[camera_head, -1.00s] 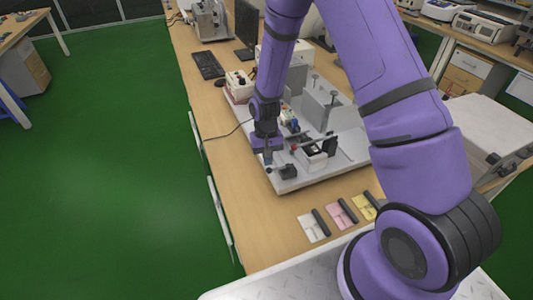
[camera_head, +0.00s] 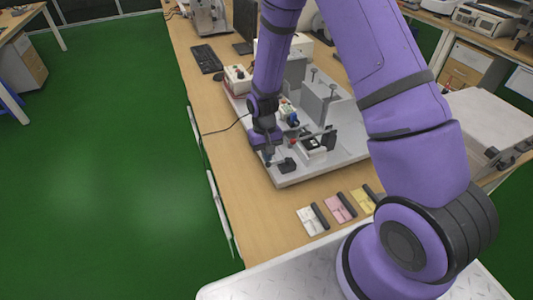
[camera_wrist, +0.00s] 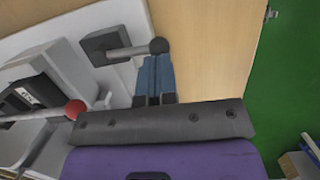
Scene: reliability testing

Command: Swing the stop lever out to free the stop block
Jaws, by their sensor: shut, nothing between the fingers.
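In the wrist view, a short grey lever (camera_wrist: 128,51) runs from a dark block (camera_wrist: 97,47) to a black ball knob (camera_wrist: 159,46). A second rod ends in a red ball (camera_wrist: 75,109). I cannot tell for certain which one is the stop lever. My gripper (camera_wrist: 154,70) is shut and empty, its blue fingertips right beside the black knob; contact is unclear. In the head view, my gripper (camera_head: 267,162) is low at the plate's near-left corner, left of the dark block (camera_head: 286,165). The red ball (camera_head: 293,142) sits farther back.
The fixture stands on a pale base plate (camera_head: 325,174) on a wooden bench (camera_head: 258,222). White, pink and yellow cards (camera_head: 340,208) with dark bars lie in front. A keyboard (camera_head: 206,59) lies behind. Green floor is open at left.

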